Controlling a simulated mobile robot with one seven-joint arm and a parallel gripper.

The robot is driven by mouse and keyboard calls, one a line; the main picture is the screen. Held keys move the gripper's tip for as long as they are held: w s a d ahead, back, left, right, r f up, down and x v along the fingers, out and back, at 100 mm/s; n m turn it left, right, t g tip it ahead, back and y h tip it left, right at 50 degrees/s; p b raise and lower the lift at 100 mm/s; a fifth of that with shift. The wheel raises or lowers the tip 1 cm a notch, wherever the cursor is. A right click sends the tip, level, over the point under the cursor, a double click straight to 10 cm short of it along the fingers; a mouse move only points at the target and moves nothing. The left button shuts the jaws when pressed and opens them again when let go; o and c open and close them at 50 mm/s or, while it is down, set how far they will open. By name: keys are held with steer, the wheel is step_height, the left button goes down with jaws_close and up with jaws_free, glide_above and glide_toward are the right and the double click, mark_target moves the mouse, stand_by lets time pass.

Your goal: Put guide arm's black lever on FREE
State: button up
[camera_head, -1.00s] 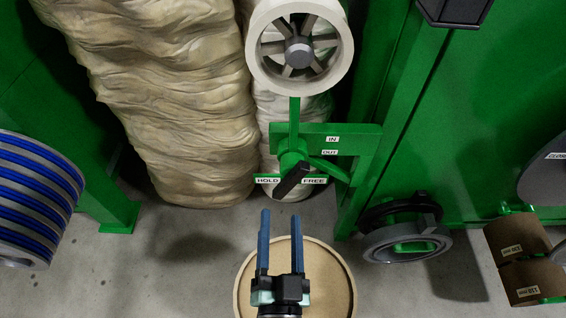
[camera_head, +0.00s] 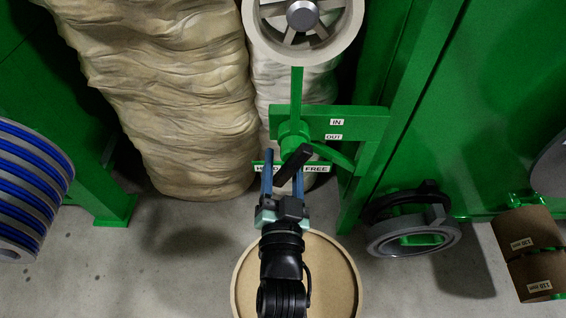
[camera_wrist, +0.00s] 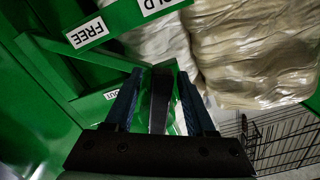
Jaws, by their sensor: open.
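The black lever (camera_head: 293,165) sits on the green hub of the guide arm (camera_head: 357,122), slanted in the head view with its lower end toward the left. The HOLD label (camera_head: 265,169) is left of it, partly covered by a finger, and the FREE label (camera_head: 315,169) is right of it. My gripper (camera_head: 282,168) is open, with its blue fingers reaching up on either side of the lever. In the wrist view the lever (camera_wrist: 160,100) stands between the two fingers (camera_wrist: 160,80), with gaps at both sides. The FREE label (camera_wrist: 87,32) is at upper left there.
A cream spoked wheel (camera_head: 302,18) is above the guide arm. A green post (camera_head: 372,165) stands to its right, with IN and OUT labels beside it. A round tan-rimmed drum (camera_head: 342,275) is below my gripper. Grey rings (camera_head: 415,238) lie at right. Wrapped rolls (camera_head: 170,90) stand behind.

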steer(key=shift+w, duration=0.5)
jaws_close()
stand_by(1.2)
